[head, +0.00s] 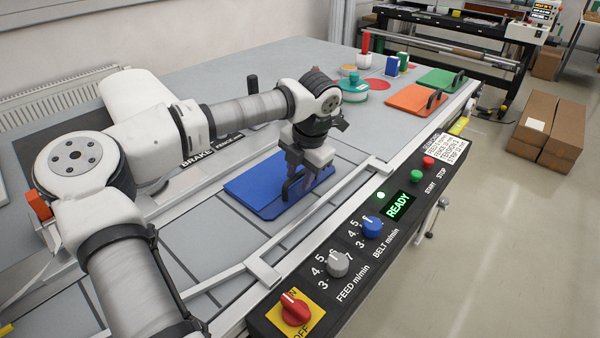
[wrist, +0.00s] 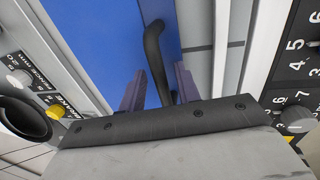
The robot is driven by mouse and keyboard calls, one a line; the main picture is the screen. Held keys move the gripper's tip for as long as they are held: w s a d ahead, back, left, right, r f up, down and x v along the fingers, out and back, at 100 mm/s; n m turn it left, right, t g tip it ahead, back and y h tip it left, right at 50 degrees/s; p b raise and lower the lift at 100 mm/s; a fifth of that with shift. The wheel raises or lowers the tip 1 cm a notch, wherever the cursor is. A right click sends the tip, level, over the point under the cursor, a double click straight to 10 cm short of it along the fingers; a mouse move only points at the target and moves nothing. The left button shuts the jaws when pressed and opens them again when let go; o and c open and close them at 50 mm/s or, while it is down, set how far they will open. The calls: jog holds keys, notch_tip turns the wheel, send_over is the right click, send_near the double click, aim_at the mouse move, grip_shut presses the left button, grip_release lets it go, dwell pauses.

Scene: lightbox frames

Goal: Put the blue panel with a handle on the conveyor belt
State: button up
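The blue panel (head: 258,190) lies flat on a grey surface divided by dark lines, behind the control box. Its dark bar handle (wrist: 153,48) stands up from it near the side facing the control box. My gripper (head: 302,182) is low over the panel at the handle, pointing down. In the wrist view, the fingers of my gripper (wrist: 160,78) are apart, with the handle between them and a gap on the left side. The right finger is close to the handle; whether it touches I cannot tell. The panel (wrist: 105,45) fills much of that view.
The control box (head: 350,250) with knobs and a READY display runs along the front edge. A metal rail (head: 335,195) lies between it and the panel. Orange (head: 408,97) and green (head: 438,78) panels with handles and a teal round object (head: 354,93) lie farther back.

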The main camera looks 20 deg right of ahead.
jog(key=b+v, duration=0.2)
jog(key=v, duration=1)
